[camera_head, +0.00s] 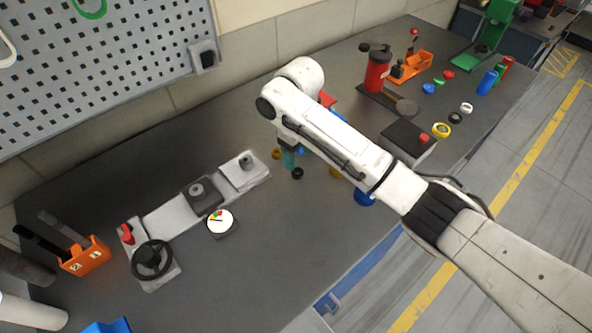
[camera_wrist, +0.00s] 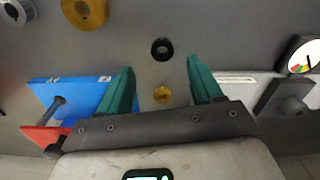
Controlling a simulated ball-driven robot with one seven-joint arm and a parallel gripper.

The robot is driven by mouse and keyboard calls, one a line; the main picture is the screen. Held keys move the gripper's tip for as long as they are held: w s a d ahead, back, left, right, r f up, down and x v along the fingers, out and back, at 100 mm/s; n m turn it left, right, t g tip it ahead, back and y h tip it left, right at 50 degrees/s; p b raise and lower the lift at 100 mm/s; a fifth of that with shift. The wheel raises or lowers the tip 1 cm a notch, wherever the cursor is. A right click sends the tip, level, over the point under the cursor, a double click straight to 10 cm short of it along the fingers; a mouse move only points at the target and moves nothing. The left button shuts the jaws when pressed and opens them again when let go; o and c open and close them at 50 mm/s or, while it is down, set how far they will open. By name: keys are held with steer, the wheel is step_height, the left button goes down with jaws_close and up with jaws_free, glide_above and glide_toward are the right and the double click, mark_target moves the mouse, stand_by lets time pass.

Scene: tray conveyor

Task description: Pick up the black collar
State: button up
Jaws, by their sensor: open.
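The black collar (camera_wrist: 162,42) lies on the dark bench top in the wrist view, ahead of my gripper (camera_wrist: 160,70) and roughly centred between its two green fingers. In the head view a small black collar (camera_head: 297,173) sits just beside and below my gripper (camera_head: 289,160). My gripper is open, with nothing between its fingers, and is apparently above the bench. The arm hides part of the bench behind it. Another black ring (camera_head: 456,118) lies farther right.
A small yellow ring (camera_wrist: 162,95) shows between the fingers, close to the palm. A blue fixture (camera_wrist: 78,92) with a pin stands left. A gauge (camera_head: 220,222) and grey rail fixture (camera_head: 172,216) are nearby. A black box (camera_head: 408,137) with red button stands right.

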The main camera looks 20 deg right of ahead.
mark_target(298, 168)
steer(key=shift+s+a+f+p, duration=0.1)
steer(key=shift+f+p, duration=0.25)
steer(key=shift+f, duration=1.15)
steer(key=shift+s+f+p, duration=0.1)
steer(key=shift+f+p, duration=0.25)
steer(key=shift+f, duration=1.1)
steer(key=shift+c, duration=0.3)
steer(key=c, duration=1.1)
steer(key=shift+r, duration=0.1)
